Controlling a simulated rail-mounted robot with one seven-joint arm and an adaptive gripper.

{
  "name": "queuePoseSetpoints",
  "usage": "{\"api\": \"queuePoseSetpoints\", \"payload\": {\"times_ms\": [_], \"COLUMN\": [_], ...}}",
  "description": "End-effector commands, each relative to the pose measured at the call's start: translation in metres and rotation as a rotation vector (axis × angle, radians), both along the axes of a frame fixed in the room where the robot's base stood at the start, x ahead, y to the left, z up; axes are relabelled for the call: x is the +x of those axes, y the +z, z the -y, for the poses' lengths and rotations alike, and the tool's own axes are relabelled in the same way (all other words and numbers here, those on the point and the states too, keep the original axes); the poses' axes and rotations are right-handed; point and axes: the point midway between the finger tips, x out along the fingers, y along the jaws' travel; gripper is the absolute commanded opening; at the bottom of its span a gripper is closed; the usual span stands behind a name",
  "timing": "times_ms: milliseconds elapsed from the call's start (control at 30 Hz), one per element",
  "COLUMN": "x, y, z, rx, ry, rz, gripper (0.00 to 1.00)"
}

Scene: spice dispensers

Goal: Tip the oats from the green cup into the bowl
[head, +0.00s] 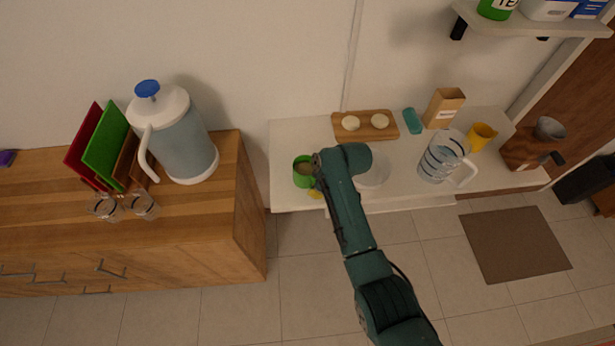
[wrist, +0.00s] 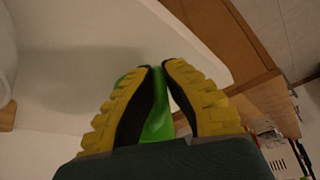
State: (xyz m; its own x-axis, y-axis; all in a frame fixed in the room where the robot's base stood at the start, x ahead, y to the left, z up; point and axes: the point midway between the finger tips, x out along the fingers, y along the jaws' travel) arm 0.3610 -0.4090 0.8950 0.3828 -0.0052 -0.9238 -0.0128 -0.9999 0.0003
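The green cup (head: 303,172) stands near the left end of the white counter, with a pale filling visible inside it. My gripper (head: 317,190) is at the cup's right front side, partly hidden by my arm. In the wrist view its yellow-ridged fingers (wrist: 161,66) are close together, with the green cup (wrist: 158,122) showing between them; they appear shut on a narrow part of it. The hold itself is partly hidden by the fingers. A white round bowl (head: 374,172) sits to the right of the cup, partly covered by my arm.
A wooden board (head: 376,131) with two pale round pieces lies behind. A clear pitcher (head: 441,158), yellow cup (head: 482,136), carton (head: 444,108) and teal item (head: 413,121) stand to the right. A wooden cabinet (head: 225,200) with a big jug (head: 180,135) is at left.

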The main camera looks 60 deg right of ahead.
Motion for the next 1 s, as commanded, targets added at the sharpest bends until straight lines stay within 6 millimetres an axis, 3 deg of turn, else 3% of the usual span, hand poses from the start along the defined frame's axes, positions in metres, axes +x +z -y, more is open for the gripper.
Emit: {"api": "queuePoseSetpoints", "payload": {"times_ms": [167,633,1000], "x": [0.001,0.002,0.005], "y": [0.013,0.109,0.107], "z": [0.002,0.000,0.000], "rx": [-0.005,-0.048,-0.072], "ry": [0.000,0.003,-0.022], "rz": [0.005,-0.018,-0.031], "gripper": [0.00,0.00,0.00]}}
